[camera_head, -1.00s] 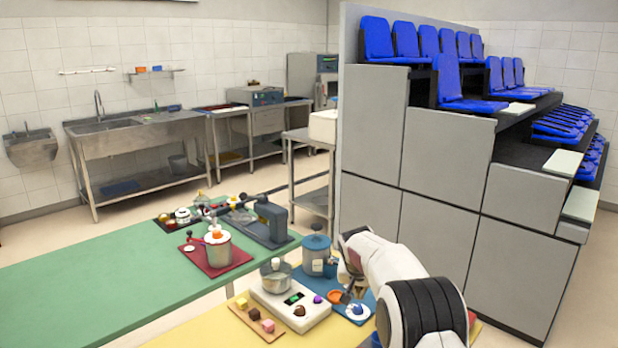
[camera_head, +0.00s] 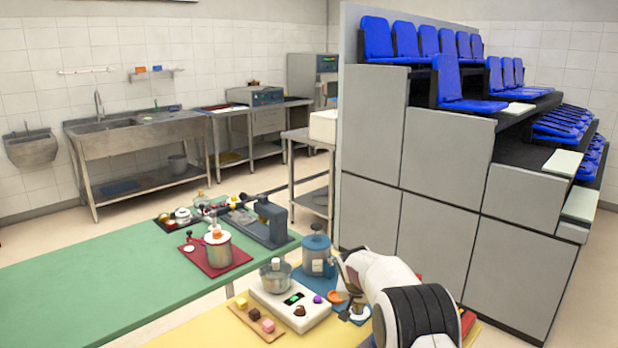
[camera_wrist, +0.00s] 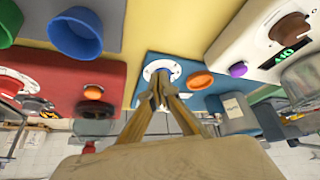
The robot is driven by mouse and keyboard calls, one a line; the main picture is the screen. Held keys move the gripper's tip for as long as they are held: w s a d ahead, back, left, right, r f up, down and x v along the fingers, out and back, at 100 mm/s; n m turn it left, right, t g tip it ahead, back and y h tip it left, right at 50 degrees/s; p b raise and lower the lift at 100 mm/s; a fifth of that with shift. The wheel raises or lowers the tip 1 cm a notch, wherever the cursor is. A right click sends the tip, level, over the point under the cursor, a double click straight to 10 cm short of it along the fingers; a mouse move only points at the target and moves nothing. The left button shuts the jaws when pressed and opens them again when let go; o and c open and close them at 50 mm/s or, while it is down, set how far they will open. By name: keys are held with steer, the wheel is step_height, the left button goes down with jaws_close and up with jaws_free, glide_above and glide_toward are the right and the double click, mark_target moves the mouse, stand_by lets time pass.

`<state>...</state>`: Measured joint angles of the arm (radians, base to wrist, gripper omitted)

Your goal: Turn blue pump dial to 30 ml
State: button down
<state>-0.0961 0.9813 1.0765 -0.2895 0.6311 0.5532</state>
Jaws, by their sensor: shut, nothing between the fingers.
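The blue pump dial (camera_wrist: 163,66) sits in a white ring on a blue base plate (camera_wrist: 190,62), seen near the middle of the wrist view. My gripper (camera_wrist: 160,92) is shut and empty, its fingertips at the near edge of the dial in that view. I cannot tell whether they touch it. In the head view my gripper (camera_head: 352,308) is low over the dial and hides most of it; part of the white ring (camera_head: 361,317) shows. The grey-blue pump jar (camera_head: 316,254) stands behind on the same plate. The dial's scale marks are too small to read.
An orange dish (camera_wrist: 201,80) lies close beside the dial. A white scale (camera_head: 291,310) with a metal pot and small coloured pieces stands to its left in the head view. In the wrist view, a red unit (camera_wrist: 60,75) and a blue cup (camera_wrist: 75,35) are on the left.

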steer(key=shift+f, duration=0.95)
steer(key=shift+w+d, duration=0.1)
steer(key=shift+w, duration=0.25)
stand_by(0.6)
steer(key=shift+s, duration=0.4)
steer(key=shift+r, duration=0.1)
stand_by(0.4)
steer(key=shift+r, duration=2.95)
